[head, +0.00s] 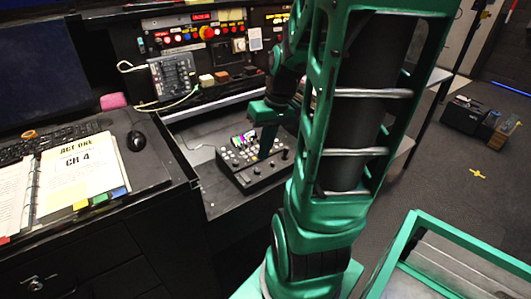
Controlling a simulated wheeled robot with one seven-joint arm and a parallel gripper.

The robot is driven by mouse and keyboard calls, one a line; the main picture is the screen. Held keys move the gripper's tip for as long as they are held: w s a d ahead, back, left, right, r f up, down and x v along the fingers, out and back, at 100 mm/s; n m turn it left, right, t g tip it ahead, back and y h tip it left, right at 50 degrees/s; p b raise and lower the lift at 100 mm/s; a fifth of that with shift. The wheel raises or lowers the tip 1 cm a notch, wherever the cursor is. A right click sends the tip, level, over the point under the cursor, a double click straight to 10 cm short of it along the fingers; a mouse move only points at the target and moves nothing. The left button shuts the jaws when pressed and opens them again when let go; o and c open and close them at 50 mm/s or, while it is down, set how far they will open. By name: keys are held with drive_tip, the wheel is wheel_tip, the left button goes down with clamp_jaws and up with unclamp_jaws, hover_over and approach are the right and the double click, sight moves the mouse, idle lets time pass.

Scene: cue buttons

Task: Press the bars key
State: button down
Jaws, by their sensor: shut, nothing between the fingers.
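A dark control panel (234,163) with several small keys and knobs lies on the grey desk shelf. At its back is a small patch of coloured stripes (243,139); I cannot tell whether it is a screen or the bars key. The keys are too small to read, so I cannot tell the bars key apart. My gripper (266,151) points down over the panel, just right of the striped patch, and is shut and empty. It hides part of the panel. I cannot tell whether its tip touches a key.
A grey keypad unit (173,76) with a cable stands behind, below a rack of lit buttons. At left are a mouse (136,141), a keyboard (35,146) and an open binder (75,170). The bare shelf left of the panel is free. Dark boxes (468,114) stand on the floor at right.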

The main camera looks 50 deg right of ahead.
drive_tip(key=w+d+f+t+y, duration=0.1)
drive_tip(key=w+d+t, duration=0.3)
drive_tip(key=d, duration=0.4)
drive_tip(key=w+d+f+t, duration=0.2)
drive_tip(key=w+d+t, duration=0.2)
drive_tip(key=d, duration=0.4)
drive_tip(key=shift+w+y, duration=0.35)
drive_tip(key=shift+y, duration=0.05)
drive_tip(key=shift+f, duration=0.25)
drive_tip(key=f, duration=0.4)
drive_tip(key=w+f, duration=0.1)
drive_tip(key=f, duration=0.2)
drive_tip(key=shift+d+f, duration=0.1)
drive_tip(key=shift+d, duration=0.05)
drive_tip(key=shift+w+f, duration=0.1)
drive_tip(key=shift+f, duration=0.55)
drive_tip(key=shift+f, duration=0.2)
idle(0.5)
drive_tip(key=shift+f, duration=0.2)
